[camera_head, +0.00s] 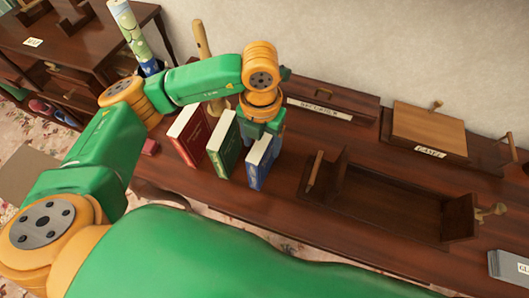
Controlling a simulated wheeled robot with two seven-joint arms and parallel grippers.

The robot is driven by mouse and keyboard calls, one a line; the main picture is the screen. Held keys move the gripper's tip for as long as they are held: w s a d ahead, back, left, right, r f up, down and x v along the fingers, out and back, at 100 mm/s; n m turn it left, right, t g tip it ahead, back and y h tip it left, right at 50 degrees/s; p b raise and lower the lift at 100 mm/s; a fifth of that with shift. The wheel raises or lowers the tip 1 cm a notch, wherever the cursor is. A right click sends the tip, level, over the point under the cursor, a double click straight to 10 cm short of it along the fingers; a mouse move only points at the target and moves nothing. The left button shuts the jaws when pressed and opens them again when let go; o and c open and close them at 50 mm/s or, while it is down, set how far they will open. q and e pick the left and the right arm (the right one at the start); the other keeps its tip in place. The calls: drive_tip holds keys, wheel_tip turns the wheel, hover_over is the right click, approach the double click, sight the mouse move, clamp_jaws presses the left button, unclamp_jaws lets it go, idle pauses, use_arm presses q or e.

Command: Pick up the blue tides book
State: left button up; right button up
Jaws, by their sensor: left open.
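The blue book (259,166) stands upright on the dark wooden table, spine toward me, at the right end of a row of three books. My left gripper (262,137) is above and around its top edge, pointing down. Its fingers partly hide the book's upper part, and whether they touch it is unclear. The jaws are open. A green book (222,146) and a red book (187,137) stand upright to its left. The title on the blue spine is too small to read. My right gripper does not show.
An empty wooden rack (390,213) with end pieces lies right of the books. A labelled wooden box (429,130) and a long labelled block (331,102) stand along the wall. A grey box (509,266) lies at the far right. A rolled map (131,33) stands behind my left arm.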

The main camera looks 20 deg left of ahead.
use_arm(q)
drive_tip(key=f, duration=0.4)
drive_tip(key=shift+w+a+p, duration=0.1)
drive_tip(key=shift+w+p, duration=0.25)
drive_tip(key=shift+p, duration=0.05)
drive_tip(key=shift+w+f, duration=0.15)
drive_tip(key=c, duration=0.6)
clamp_jaws()
